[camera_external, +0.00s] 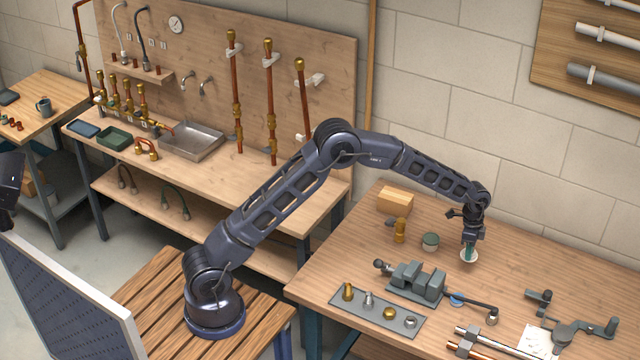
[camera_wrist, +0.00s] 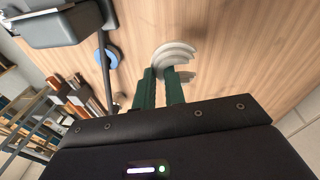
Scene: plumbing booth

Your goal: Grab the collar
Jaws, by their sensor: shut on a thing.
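The collar (camera_external: 469,256) is a pale, round, flanged piece at the right bench, just below my wrist. My gripper (camera_external: 468,248) points down with its green fingers on the collar. In the wrist view the two green fingers of my gripper (camera_wrist: 167,75) are close together, shut on the pale collar (camera_wrist: 175,52), which shows in front of their tips. I cannot tell whether the collar touches the bench top or hangs just above it.
A grey vise (camera_external: 418,283) stands left of and in front of my gripper. A green-grey pot (camera_external: 430,241), brass fitting (camera_external: 400,231) and wooden block (camera_external: 395,200) lie to the left. A tray of fittings (camera_external: 350,308) is nearer. Bare wood lies right of the gripper.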

